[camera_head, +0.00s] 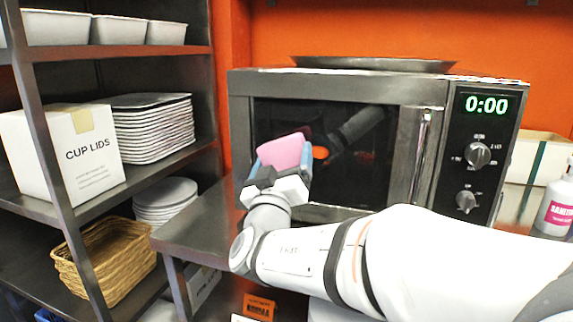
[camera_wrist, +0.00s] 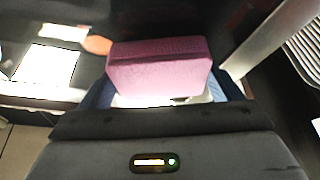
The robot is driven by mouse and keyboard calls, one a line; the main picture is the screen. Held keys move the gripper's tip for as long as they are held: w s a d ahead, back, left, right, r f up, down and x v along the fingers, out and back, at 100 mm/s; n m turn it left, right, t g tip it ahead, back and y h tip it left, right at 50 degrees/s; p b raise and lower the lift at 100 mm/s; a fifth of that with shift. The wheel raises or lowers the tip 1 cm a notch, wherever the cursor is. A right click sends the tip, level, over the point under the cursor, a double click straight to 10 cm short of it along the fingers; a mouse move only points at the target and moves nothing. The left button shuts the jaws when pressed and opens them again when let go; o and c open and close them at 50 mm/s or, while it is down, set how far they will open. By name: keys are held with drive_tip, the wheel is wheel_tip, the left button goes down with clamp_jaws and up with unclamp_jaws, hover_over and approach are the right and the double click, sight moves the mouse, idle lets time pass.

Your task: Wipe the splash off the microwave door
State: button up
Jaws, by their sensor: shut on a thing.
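The microwave (camera_head: 375,90) stands on a metal counter with its dark glass door shut. An orange splash (camera_head: 320,152) shows on the door glass, just right of the sponge. It also shows in the wrist view (camera_wrist: 97,45), left of the sponge. My gripper (camera_head: 282,172) is shut on a pink sponge (camera_head: 285,152), held in front of the left-middle part of the door. In the wrist view the sponge (camera_wrist: 160,67) sits between the jaws. I cannot tell whether it touches the glass. Part of the splash may be hidden behind the sponge.
The door handle (camera_head: 421,150) and control panel (camera_head: 480,150) are on the microwave's right. A dark tray (camera_head: 375,64) lies on top. A shelf rack (camera_head: 60,205) with a box and stacked trays stands left. A sanitizer bottle (camera_head: 558,205) is far right. Bare counter (camera_head: 200,225) shows left.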

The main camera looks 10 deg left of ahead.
sight(298, 164)
drive_tip(key=shift+w+b, duration=0.3)
drive_tip(key=shift+w, duration=0.15)
drive_tip(key=shift+d, duration=0.15)
drive_tip(key=shift+d+f+b, duration=0.15)
drive_tip(key=shift+d+b, duration=0.15)
drive_tip(key=shift+b, duration=0.25)
drive_tip(key=shift+s+d+b, duration=0.2)
drive_tip(key=shift+d+b, duration=0.9)
drive_tip(key=shift+b, duration=0.1)
drive_tip(key=shift+d+b, duration=0.4)
drive_tip(key=shift+d, duration=0.15)
drive_tip(key=d+b, duration=0.3)
drive_tip(key=shift+s+b, duration=0.1)
drive_tip(key=shift+b, duration=0.2)
drive_tip(key=shift+d+b, duration=0.35)
drive_tip(key=shift+d, duration=0.1)
drive_tip(key=shift+b, duration=0.75)
